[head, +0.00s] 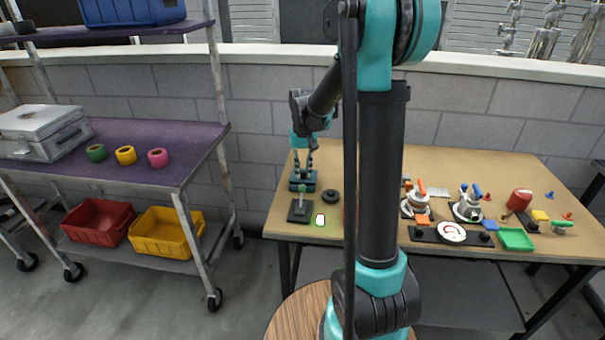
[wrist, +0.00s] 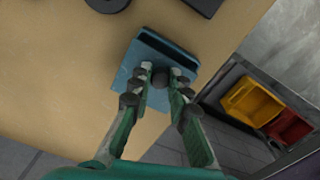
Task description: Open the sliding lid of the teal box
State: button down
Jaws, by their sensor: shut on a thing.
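The teal box (head: 296,185) stands at the left end of the wooden table, and it also shows in the wrist view (wrist: 187,60). A dark strip like an opening (wrist: 166,47) runs along its far edge in the wrist view. A dark round knob (wrist: 160,80) stands on the sliding lid (wrist: 146,62). My gripper (head: 306,170) is over the box, pointing down. In the wrist view my gripper (wrist: 161,72) has its fingers on both sides of the knob, shut on it. The fingers hide part of the lid.
A black ring (head: 330,197) and a dark plate with a post (head: 300,210) sit close to the box. Several parts and a green tray (head: 516,239) lie to the right. A purple-shelved cart (head: 150,140) stands left, across a gap. My arm hides the table's middle.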

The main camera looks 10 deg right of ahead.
jog(key=w, duration=0.2)
jog(key=w+d, duration=0.1)
jog(key=w, duration=0.2)
jog(key=shift+w+d, duration=0.35)
jog(key=shift+d, duration=0.05)
jog(key=c, duration=1.4)
grip_release()
jog(key=shift+r, duration=0.1)
notch_tip(320, 180, up, 12)
jog(key=shift+f, duration=0.1)
